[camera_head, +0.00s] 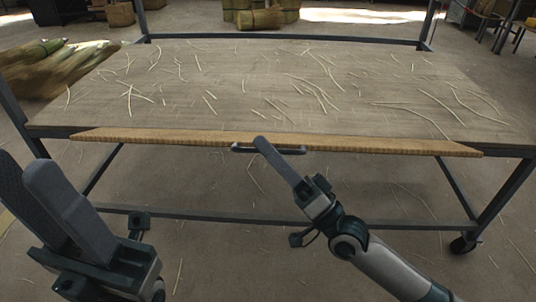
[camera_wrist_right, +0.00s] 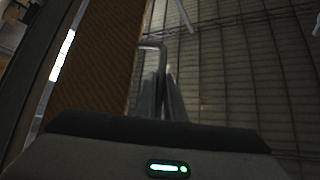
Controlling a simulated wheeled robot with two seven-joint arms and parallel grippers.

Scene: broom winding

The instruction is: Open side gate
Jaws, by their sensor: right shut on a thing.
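The side gate (camera_head: 400,147) is a long tan wooden strip along the near edge of the work table. It looks level, and I see no clear gap between it and the tabletop. A dark metal bar handle (camera_head: 238,149) sits at the middle of its near side. My right gripper (camera_head: 262,145) is shut on this handle. In the right wrist view the gate (camera_wrist_right: 100,70) is a brown panel, and the bent handle (camera_wrist_right: 152,46) runs to the fingertips (camera_wrist_right: 161,88). My left gripper (camera_head: 38,168) is at the lower left, apart from the gate, with its two fingers spread and empty.
The table top (camera_head: 230,75) holds many loose straw pieces. A bundle of straw (camera_head: 50,70) lies beyond its left end. Dark frame posts and a low cross rail (camera_head: 240,218) surround the table. The floor in front is mostly clear.

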